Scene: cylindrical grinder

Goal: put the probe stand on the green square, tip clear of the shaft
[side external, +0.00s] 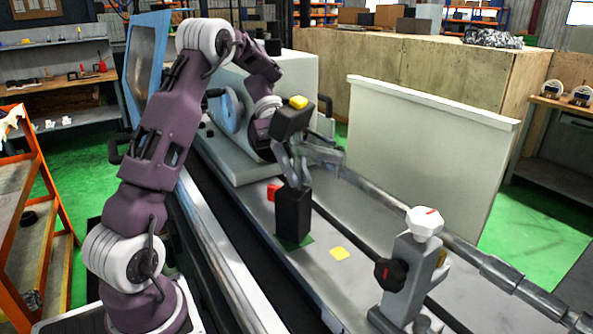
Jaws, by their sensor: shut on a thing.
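The probe stand shows as an upright black block (292,214) on the grinder's grey table. My gripper (291,178) points down and is shut on its top. The green square (306,240) shows as a dark green edge around the foot of the block; the rest is hidden under or behind it. I cannot tell whether the block's base touches the square or is just above it. The grey metal shaft (430,228) runs from behind my gripper to the lower right. The probe tip is not clear among the grey parts beside my gripper, so its gap to the shaft cannot be told.
A grey support with white and black knobs (405,270) stands at the front right. A pale panel (430,150) stands behind the shaft.

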